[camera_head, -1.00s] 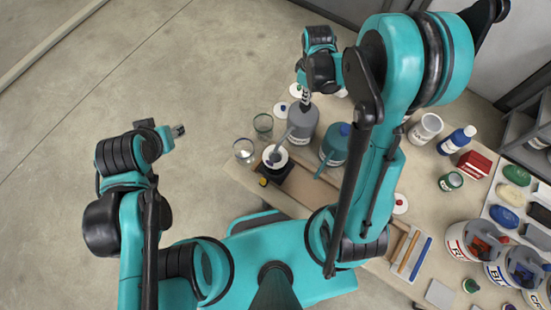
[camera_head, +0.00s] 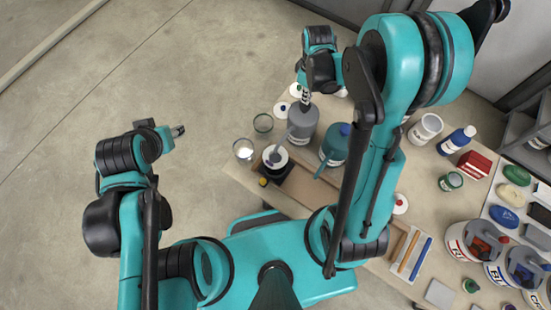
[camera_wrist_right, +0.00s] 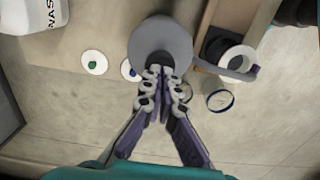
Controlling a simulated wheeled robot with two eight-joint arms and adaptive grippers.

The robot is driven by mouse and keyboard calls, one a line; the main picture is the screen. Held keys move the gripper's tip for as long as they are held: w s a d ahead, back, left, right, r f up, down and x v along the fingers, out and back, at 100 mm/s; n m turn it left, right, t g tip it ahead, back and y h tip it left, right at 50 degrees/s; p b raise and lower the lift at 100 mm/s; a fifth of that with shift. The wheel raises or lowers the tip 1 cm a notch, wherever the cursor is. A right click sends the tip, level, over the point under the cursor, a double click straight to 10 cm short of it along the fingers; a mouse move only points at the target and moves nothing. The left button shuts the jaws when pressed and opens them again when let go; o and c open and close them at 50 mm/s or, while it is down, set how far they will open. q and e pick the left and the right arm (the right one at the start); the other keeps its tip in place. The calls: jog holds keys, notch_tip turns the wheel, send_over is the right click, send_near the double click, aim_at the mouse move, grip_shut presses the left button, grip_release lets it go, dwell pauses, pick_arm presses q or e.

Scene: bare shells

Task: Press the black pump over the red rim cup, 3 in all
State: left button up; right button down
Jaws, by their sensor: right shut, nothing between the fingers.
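My right gripper (camera_head: 305,100) is shut and empty, its fingertips at the top of a grey pump bottle (camera_head: 302,123). The right wrist view shows the fingertips (camera_wrist_right: 160,76) over the bottle's round top (camera_wrist_right: 160,43), hiding most of the pump head. A grey spout (camera_head: 284,142) reaches from the bottle to over a white cup (camera_head: 270,152). No red rim can be made out on this cup; the right wrist view shows it with a dark inside (camera_wrist_right: 237,60). My left gripper (camera_head: 178,131) is over the floor at the left, away from everything; its opening is unclear.
A teal pump bottle (camera_head: 334,151) stands right of the grey one. Two glasses (camera_head: 263,123) (camera_head: 244,149) stand left of it. White discs with coloured knobs lie behind. Tubs, boxes and tools fill the table's right side.

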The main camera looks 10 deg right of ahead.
jog(key=shift+f, duration=0.15)
jog(key=shift+f+b, duration=1.65)
jog(key=shift+b, duration=0.05)
jog(key=shift+r, duration=0.15)
jog(key=shift+r+p, duration=1.2)
jog(key=shift+r, duration=0.45)
jog(key=shift+f, duration=0.15)
